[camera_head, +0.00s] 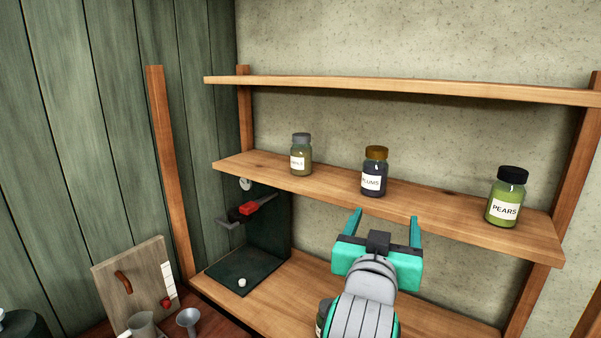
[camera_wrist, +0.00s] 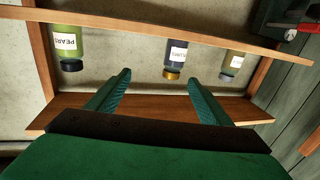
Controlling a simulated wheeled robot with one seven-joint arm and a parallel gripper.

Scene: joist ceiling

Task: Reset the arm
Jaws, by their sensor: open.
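My gripper (camera_head: 386,226) is open and empty, with its two green fingers apart. In the head view it is in front of the middle shelf board, below the plums jar. In the wrist view my gripper (camera_wrist: 158,92) shows its fingers spread, with nothing between them. The plums jar (camera_head: 375,171) stands on the middle shelf, and it also shows in the wrist view (camera_wrist: 175,58), which looks upside down. My arm covers part of the lower shelf.
The middle shelf (camera_head: 440,205) also holds a pears jar (camera_head: 506,198) at right and a smaller jar (camera_head: 301,155) at left. A dark bracket with a red-handled part (camera_head: 250,207) stands at lower left. A wooden board (camera_head: 135,285), mug (camera_head: 142,324) and funnel (camera_head: 188,318) are left. Another jar (camera_head: 323,316) is partly hidden by my arm.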

